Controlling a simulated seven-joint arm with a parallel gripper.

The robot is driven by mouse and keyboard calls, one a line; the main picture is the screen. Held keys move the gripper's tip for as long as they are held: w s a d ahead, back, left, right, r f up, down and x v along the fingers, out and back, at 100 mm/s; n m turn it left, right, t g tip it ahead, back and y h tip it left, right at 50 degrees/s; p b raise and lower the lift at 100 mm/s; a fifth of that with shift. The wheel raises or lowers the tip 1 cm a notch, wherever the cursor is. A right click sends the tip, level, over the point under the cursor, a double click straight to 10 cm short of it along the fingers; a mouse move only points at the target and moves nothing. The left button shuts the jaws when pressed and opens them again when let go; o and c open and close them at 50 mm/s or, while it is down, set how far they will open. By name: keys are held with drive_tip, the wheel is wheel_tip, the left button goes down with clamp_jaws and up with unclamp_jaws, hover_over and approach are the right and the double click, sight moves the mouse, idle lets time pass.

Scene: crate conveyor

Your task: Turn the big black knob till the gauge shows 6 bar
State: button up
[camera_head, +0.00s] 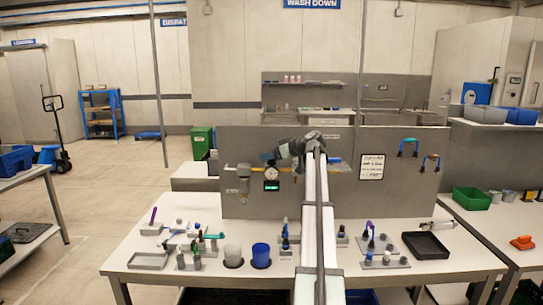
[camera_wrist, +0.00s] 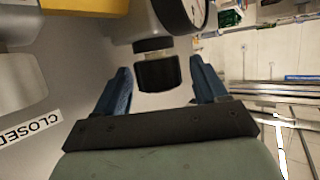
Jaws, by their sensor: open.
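The black knob (camera_wrist: 158,73) shows in the wrist view, below a metal collar on the pipe fitting. My gripper (camera_wrist: 161,70) is open, with one blue finger on each side of the knob and a visible gap on both sides. The round gauge (camera_wrist: 186,12) is cut off by the top edge of the wrist view, and its reading cannot be made out. In the head view the gauge (camera_head: 271,171) is small on the panel, and my arm hides the knob.
A grey upright panel (camera_head: 235,145) stands behind the white table (camera_head: 130,250). A yellow part (camera_wrist: 85,6) and a "CLOSED" label (camera_wrist: 30,130) are close by in the wrist view. Blue and white cups, several small fixtures and a black tray (camera_head: 426,246) stand on the table.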

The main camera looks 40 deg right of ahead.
drive_tip(key=c, duration=1)
drive_tip(key=shift+o, duration=0.2)
drive_tip(key=shift+m+h, duration=0.4)
drive_tip(key=shift+h, duration=0.1)
drive_tip(key=shift+s+a+m+h, duration=0.1)
drive_tip(key=shift+m+h, duration=0.2)
drive_tip(key=m+h, duration=0.3)
drive_tip(key=shift+h, duration=0.4)
drive_tip(key=m+g+h, duration=0.1)
drive_tip(key=m+h, duration=0.2)
drive_tip(key=m+g+h, duration=0.2)
drive_tip(key=m+h, duration=0.1)
drive_tip(key=m+g+h, duration=0.1)
drive_tip(key=m+g, duration=0.1)
drive_tip(key=m+g+h, duration=0.3)
drive_tip(key=m+g, duration=0.1)
drive_tip(key=shift+w+m+g, duration=0.3)
drive_tip(key=shift+m, duration=0.1)
drive_tip(key=shift+s+m+g+h, duration=0.15)
drive_tip(key=shift+m+g+h, duration=0.25)
drive_tip(key=shift+m+g, duration=1.15)
drive_tip(key=shift+s+f+g, duration=0.1)
drive_tip(key=shift+g, duration=0.25)
